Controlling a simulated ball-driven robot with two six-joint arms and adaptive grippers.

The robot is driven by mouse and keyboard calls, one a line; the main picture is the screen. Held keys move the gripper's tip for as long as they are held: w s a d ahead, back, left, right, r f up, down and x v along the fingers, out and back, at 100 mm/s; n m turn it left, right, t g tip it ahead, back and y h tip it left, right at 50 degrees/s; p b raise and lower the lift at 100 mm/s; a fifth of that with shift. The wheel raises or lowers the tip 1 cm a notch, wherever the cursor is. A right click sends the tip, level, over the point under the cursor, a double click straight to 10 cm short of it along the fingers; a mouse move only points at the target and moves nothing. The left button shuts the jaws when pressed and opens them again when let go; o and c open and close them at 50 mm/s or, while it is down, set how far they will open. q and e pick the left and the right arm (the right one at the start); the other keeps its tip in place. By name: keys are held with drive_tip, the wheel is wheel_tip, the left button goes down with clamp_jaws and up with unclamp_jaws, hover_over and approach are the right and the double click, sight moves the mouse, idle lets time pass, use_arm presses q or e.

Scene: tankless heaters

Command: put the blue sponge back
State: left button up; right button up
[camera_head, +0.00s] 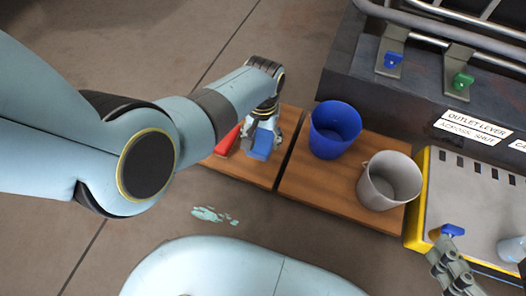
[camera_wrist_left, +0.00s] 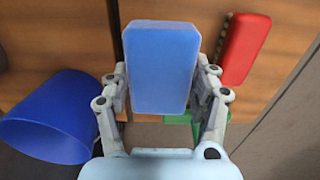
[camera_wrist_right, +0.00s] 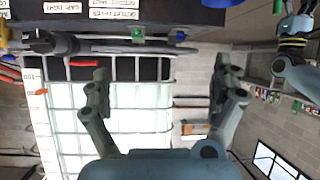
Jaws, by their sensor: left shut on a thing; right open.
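The blue sponge (camera_head: 261,146) is over the left wooden board (camera_head: 245,171). My left gripper (camera_head: 264,130) comes down on it and is shut on it. In the left wrist view the sponge (camera_wrist_left: 160,65) sits between the two fingers (camera_wrist_left: 160,98); I cannot tell whether it touches the board. A red brush (camera_head: 228,141) lies on the board just left of the sponge; in the left wrist view it (camera_wrist_left: 243,50) shows bristles along one edge. My right gripper (camera_head: 450,262) is open and empty at the lower right; its fingers (camera_wrist_right: 157,88) are spread in the right wrist view.
A blue bucket (camera_head: 333,130) and a grey mug-like pail (camera_head: 388,181) stand on the right wooden board (camera_head: 312,182). A yellow-edged grey case (camera_head: 476,185) is to the right. A pale spill (camera_head: 209,214) marks the floor. A green item (camera_wrist_left: 180,118) lies partly hidden near the sponge.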

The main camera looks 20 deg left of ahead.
sight(263, 144)
use_arm(q)
wheel_tip(263, 144, down, 3)
drive_tip(key=shift+f+b, duration=0.1)
drive_tip(key=shift+b, duration=0.85)
use_arm(e)
drive_tip(key=w+a+r+n+t+y, duration=0.1)
drive_tip(key=w+r+t, duration=0.6)
drive_tip(key=r, duration=0.5)
use_arm(q)
wheel_tip(263, 144, down, 2)
drive_tip(key=shift+f+b, duration=0.1)
drive_tip(key=shift+b, duration=0.75)
drive_tip(key=shift+f+b, duration=0.55)
drive_tip(key=shift+f, duration=0.1)
use_arm(e)
wheel_tip(263, 144, up, 16)
drive_tip(key=a+n+t+y, duration=0.2)
drive_tip(key=n+t+y, duration=0.1)
drive_tip(key=t+y, duration=0.2)
drive_tip(key=shift+w+a+f+n+t+y, duration=0.15)
drive_tip(key=shift+n+t+y, duration=0.25)
drive_tip(key=shift+t, duration=0.4)
use_arm(q)
drive_tip(key=shift+f, duration=0.1)
drive_tip(key=o, duration=1.2)
use_arm(e)
drive_tip(key=shift+r+y, duration=0.3)
drive_tip(key=shift+r, duration=0.05)
